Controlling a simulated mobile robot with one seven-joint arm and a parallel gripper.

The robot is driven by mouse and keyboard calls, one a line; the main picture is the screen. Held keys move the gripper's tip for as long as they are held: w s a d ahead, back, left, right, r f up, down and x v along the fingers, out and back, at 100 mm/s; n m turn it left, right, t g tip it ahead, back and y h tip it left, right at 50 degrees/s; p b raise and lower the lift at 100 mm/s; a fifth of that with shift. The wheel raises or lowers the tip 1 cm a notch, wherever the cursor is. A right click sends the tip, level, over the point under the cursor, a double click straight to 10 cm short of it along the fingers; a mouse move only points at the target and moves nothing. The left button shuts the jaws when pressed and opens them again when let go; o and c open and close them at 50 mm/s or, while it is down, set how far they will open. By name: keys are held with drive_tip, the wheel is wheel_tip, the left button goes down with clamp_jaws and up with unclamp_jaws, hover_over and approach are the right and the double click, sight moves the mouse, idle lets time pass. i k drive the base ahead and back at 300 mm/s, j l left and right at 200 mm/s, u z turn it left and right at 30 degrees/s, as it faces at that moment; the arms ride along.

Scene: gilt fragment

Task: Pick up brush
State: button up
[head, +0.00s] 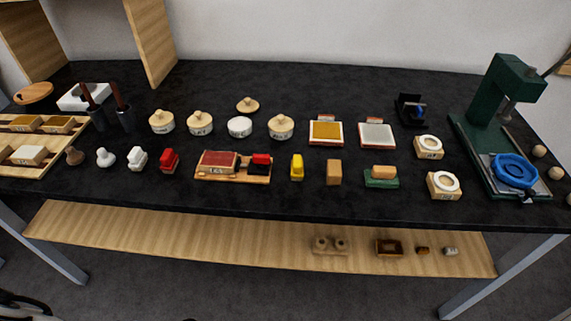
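No single thing is clearly the brush at this size. Two dark red-brown handles (87,96) and (117,95) stand tilted in dark cups at the left of the black table; what is at their lower ends is hidden. A tan block on a green base (382,182) lies near the front edge, right of centre, and could also be a brush. I cannot make out bristles on any of them. My gripper does not show clearly in the head view.
The black table (300,88) carries lidded pots (200,123), stamps (169,160), framed pads (326,131) and a green press (505,90) at right. Wooden trays (38,140) stand at left. A lower shelf (200,238) holds small items. A dark shape at bottom left is unclear.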

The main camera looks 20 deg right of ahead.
sight(297, 165)
drive_tip(key=i+l+z, duration=0.15)
drive_tip(key=l+z, duration=0.2)
drive_tip(key=i+l+z, duration=0.2)
drive_tip(key=z, duration=0.15)
drive_tip(key=i+l, duration=0.05)
drive_tip(key=l, duration=0.1)
